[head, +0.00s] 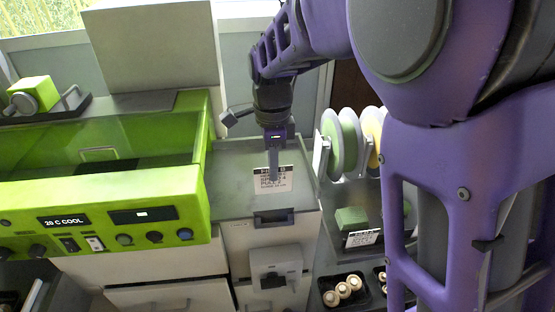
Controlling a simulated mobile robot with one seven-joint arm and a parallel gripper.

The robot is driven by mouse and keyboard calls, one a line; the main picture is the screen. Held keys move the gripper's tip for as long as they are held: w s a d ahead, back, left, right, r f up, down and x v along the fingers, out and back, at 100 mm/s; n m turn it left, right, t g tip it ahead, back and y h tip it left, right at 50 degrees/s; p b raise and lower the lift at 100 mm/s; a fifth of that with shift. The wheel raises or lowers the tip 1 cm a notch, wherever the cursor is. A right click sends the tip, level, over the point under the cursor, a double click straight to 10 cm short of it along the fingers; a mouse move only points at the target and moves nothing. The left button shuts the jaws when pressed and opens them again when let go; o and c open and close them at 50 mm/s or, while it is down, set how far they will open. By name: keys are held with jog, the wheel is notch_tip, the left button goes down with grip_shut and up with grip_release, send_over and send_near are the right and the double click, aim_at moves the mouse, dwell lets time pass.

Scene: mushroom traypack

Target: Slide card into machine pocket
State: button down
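A white card (286,180) with black printed lines lies on, or just above, the grey top of a cabinet in the middle of the head view. My gripper (273,178) points down over the card, and its grey fingers cover part of the print. The fingers look like one narrow strip from here, so I cannot tell whether they are apart or hold the card. The green machine (85,209), with a "20 C COOL" display, stands at left. A dark recessed fitting (278,217) is on the cabinet's front edge below the card; I cannot tell whether it is a pocket.
Film reels (340,142) stand to the right of the card. Below them are a green block (351,218), another printed label (362,237) and a black tray of mushrooms (327,282). A grey dispenser-like box (276,270) is on the cabinet front. My purple arm hides much of the right side.

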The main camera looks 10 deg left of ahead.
aim_at(274, 190)
jog(key=shift+f, duration=3.35)
jog(key=shift+f+b, duration=1.35)
jog(key=shift+f, duration=1.1)
jog(key=shift+f, duration=0.2)
jog(key=c, duration=1.5)
grip_release()
jog(key=shift+c, duration=0.2)
jog(key=o, duration=0.5)
jog(key=shift+o, duration=0.2)
jog(key=shift+r, duration=0.1)
